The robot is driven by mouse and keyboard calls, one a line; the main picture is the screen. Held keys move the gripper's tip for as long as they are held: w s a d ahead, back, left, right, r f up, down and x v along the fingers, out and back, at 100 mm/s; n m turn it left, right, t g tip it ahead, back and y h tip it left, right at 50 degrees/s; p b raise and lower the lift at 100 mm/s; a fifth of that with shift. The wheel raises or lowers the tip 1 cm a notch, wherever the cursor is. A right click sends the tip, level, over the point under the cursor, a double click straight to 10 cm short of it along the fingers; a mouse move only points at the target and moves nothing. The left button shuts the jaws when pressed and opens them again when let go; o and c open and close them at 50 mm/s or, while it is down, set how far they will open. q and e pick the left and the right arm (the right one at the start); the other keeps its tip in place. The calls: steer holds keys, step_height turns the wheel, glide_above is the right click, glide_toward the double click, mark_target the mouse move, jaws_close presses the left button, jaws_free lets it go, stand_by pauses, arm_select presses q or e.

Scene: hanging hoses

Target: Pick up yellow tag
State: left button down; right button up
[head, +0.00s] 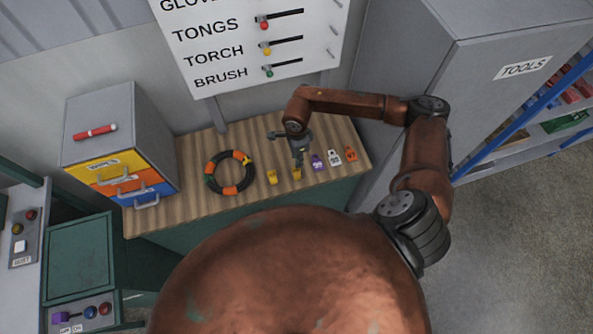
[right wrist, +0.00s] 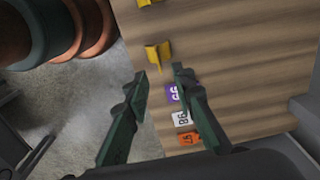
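Two yellow tags stand on the wooden table top. One yellow tag (head: 297,173) is right below my right gripper (head: 299,157). The other yellow tag (head: 271,177) is a little to its left. In the right wrist view, the nearer yellow tag (right wrist: 157,56) shows just beyond and between the two green fingertips of my right gripper (right wrist: 160,70). The fingers are apart with nothing held between them. The other yellow tag (right wrist: 146,3) is cut by the top edge there. My left gripper is not in view.
A purple tag (head: 317,162), a white tag (head: 333,158) and an orange tag (head: 351,154) run rightward in a row. A black and orange ring (head: 229,188) lies left of the tags. A drawer cabinet (head: 100,122) stands on the table's left end. A grey tool cabinet (head: 430,75) is at right.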

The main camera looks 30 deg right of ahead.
mark_target(296, 171)
steer(key=f+p, duration=0.1)
steer(key=f, duration=0.3)
steer(key=f+p, duration=0.1)
steer(key=f, duration=0.1)
steer(key=shift+a+f+p, duration=0.15)
steer(key=shift+a+p, duration=0.1)
steer(key=shift+p, duration=0.05)
steer(key=shift+f, duration=0.35)
steer(key=shift+c, duration=0.2)
jaws_close()
